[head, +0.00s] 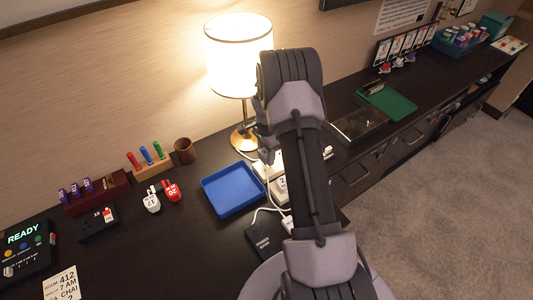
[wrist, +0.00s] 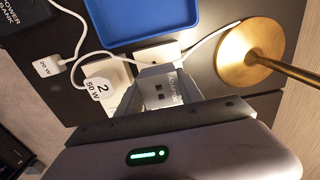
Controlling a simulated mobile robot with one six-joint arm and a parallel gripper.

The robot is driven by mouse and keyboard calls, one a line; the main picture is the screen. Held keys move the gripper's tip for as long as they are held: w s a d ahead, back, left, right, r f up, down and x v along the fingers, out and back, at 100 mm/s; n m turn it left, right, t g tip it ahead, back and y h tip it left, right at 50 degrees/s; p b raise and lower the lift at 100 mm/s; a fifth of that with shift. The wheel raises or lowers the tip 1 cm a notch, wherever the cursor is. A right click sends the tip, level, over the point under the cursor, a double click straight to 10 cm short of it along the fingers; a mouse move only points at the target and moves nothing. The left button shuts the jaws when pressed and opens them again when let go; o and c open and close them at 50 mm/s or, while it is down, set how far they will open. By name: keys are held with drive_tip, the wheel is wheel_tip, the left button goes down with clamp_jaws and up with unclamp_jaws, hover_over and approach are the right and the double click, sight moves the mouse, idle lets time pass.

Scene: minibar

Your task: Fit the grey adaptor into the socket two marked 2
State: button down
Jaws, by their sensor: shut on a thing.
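My gripper (wrist: 160,98) is shut on the grey adaptor (wrist: 163,92), a small block with two dark square ports and faint lettering. In the head view the label 2 (head: 282,183) shows left of my arm, which hides most of the gripper and the adaptor.
A brass lamp base (wrist: 248,58) stands close to the right of the adaptor in the wrist view. A blue tray (head: 232,190) lies beside the strip. A white 20 W plug (wrist: 47,67) with a cable lies near the power bank (head: 263,242). White cables cross the strip area.

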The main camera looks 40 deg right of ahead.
sight(266, 167)
wheel_tip(266, 167, down, 3)
drive_tip(key=shift+r+b, duration=0.1)
drive_tip(key=shift+b, duration=0.65)
drive_tip(key=shift+r+b, duration=0.1)
drive_tip(key=shift+b, duration=0.4)
idle(0.7)
drive_tip(key=shift+f+b, duration=1.05)
drive_tip(key=shift+f, duration=0.25)
drive_tip(key=c, duration=0.7)
unclamp_jaws()
wheel_tip(266, 167, up, 18)
drive_tip(key=p, duration=0.5)
drive_tip(key=shift+f, duration=0.25)
